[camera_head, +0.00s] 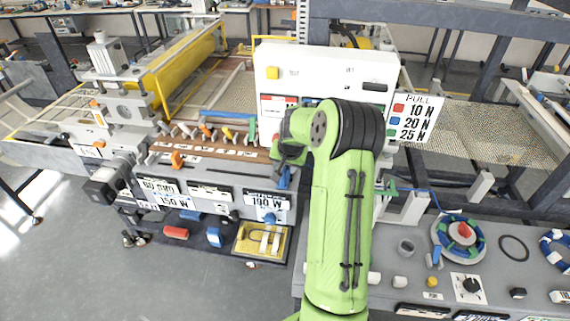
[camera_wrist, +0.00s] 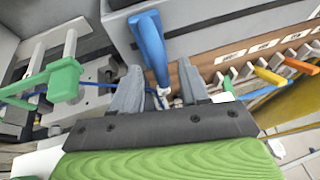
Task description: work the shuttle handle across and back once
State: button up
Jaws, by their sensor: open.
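My gripper (camera_head: 290,158) is over the right end of the left-hand machine's front panel, partly hidden by my own green arm. In the wrist view my gripper (camera_wrist: 160,66) is open, its two grey fingers apart. A blue handle (camera_wrist: 150,45) stands out between and beyond the fingers, apart from both as far as I can tell. A blue handle (camera_head: 284,178) also shows just below the gripper in the head view. An orange knob (camera_head: 177,160) sits at the left part of the slotted panel. I cannot tell for certain which handle is the shuttle's.
A row of coloured levers (camera_head: 208,133) lines the panel's top. A white control box (camera_head: 325,68) stands behind my arm. A green handle (camera_wrist: 66,80) on rods is left of my gripper in the wrist view. A grey bench (camera_head: 400,265) with reels lies at right.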

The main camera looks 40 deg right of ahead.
jog(key=shift+c, duration=0.2)
grip_shut()
jog(key=shift+a, duration=0.1)
